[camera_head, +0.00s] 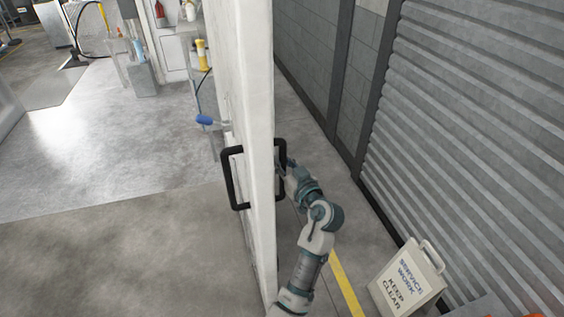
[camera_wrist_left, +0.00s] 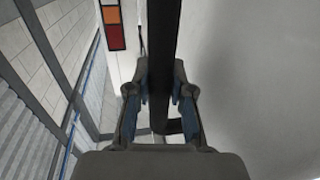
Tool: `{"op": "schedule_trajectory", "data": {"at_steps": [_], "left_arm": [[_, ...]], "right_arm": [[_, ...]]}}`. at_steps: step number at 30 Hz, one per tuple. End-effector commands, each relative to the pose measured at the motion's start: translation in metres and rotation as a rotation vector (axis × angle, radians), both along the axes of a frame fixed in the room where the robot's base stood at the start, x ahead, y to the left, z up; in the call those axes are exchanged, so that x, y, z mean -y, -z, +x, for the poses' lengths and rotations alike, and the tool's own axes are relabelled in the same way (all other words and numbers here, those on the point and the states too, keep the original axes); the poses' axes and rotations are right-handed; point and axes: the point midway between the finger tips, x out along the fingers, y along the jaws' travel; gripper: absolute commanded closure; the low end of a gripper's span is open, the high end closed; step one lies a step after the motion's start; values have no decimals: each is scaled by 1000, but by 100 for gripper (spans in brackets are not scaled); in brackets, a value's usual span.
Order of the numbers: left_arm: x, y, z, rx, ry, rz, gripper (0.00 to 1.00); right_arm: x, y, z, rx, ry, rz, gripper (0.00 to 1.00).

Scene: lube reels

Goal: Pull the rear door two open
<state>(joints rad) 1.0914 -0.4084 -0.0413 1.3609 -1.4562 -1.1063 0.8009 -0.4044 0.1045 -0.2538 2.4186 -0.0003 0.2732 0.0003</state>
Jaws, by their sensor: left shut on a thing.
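The white door (camera_head: 259,120) stands nearly edge-on in the middle of the head view, with a black bar handle on each face. The left-hand handle (camera_head: 229,178) is free. My left gripper (camera_head: 284,168) is on the right side of the door at the other black handle (camera_head: 281,148), partly hidden by the door edge. In the left wrist view the fingers of my gripper (camera_wrist_left: 159,98) are closed around the black vertical bar of this handle (camera_wrist_left: 162,40), beside the pale door face (camera_wrist_left: 245,70). My right gripper is not in view.
A grey corrugated shutter wall (camera_head: 470,120) runs along the right. A "service work keep clear" floor sign (camera_head: 407,279) stands near it, by a yellow floor line (camera_head: 346,283). The concrete floor left of the door (camera_head: 120,240) is clear. Shelves with bottles (camera_head: 185,40) stand behind.

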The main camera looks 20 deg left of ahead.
Motion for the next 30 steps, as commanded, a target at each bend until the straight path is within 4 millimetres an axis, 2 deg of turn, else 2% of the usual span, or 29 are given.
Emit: {"op": "schedule_trajectory", "data": {"at_steps": [2,3,6,25,30], "left_arm": [[3,1,0,-1,5,0,100],[3,0,0,-1,5,1,74],[2,0,0,0,4,1,52],[0,0,1,1,1,1,52],[8,-1,-6,3,2,3,52]], "right_arm": [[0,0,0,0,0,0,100],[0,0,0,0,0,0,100],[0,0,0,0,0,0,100],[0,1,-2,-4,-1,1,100],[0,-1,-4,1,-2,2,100]]}}
